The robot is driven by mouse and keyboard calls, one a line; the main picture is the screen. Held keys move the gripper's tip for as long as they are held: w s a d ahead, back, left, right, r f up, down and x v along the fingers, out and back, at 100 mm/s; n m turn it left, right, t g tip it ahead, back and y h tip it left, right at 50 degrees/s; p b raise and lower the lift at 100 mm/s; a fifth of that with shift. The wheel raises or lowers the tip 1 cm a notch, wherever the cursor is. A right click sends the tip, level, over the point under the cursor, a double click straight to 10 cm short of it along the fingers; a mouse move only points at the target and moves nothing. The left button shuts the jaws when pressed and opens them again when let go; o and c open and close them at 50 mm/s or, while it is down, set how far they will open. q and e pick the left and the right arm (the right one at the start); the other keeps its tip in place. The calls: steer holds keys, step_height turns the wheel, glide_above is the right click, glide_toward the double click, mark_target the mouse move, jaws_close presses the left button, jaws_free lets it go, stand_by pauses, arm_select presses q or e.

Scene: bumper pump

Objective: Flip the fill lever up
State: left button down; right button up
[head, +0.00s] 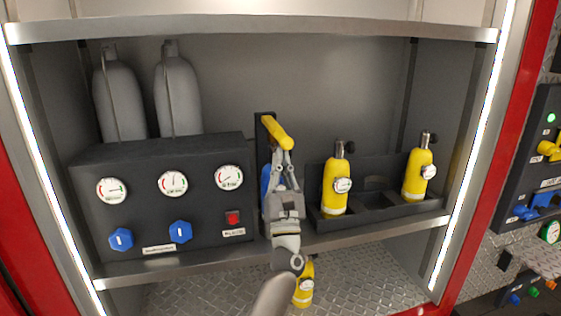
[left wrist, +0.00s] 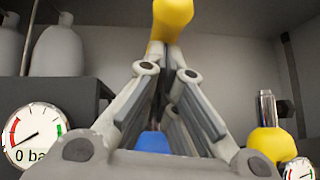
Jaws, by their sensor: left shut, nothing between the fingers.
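The fill lever, a yellow handle (head: 278,132), sits at the top of a narrow dark upright panel (head: 265,128) in the middle of the shelf. In the head view it slants from upper left to lower right. It also shows at the top of the left wrist view (left wrist: 172,20). My left gripper (head: 283,157) is shut and empty, just below the handle's lower end. In the left wrist view its fingertips (left wrist: 164,60) meet right under the handle; I cannot tell whether they touch it. A blue part (head: 266,180) behind the gripper is mostly hidden.
A dark gauge box (head: 202,205) with blue knobs and a red switch stands left, with grey cylinders (head: 178,95) behind it. Yellow bottles (head: 335,188) stand in a black rack (head: 385,217) at right. The upper shelf edge (head: 250,30) runs above.

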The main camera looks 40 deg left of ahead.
mark_target(281, 136)
arm_select(q)
steer(key=shift+g, duration=0.6)
steer(key=r+p, duration=0.3)
steer(key=r, duration=0.1)
steer(key=r+p, duration=0.2)
steer(key=shift+s+d+r+p, duration=0.2)
steer(key=shift+s+d+p, duration=0.05)
steer(key=shift+p, duration=0.1)
steer(key=shift+n, duration=0.3)
steer(key=r+p, duration=0.1)
steer(key=r, duration=0.1)
steer(key=a+r, duration=0.1)
steer(key=r, duration=0.1)
steer(key=w+r+p, duration=0.1)
steer(key=r, duration=0.2)
steer(key=shift+a+p, duration=0.15)
steer(key=shift+p, duration=0.15)
steer(key=s+x, duration=0.1)
steer(key=x, duration=1.2)
steer(key=shift+a+r, duration=0.3)
steer(key=shift+s+r, duration=0.1)
steer(key=shift+s, duration=0.05)
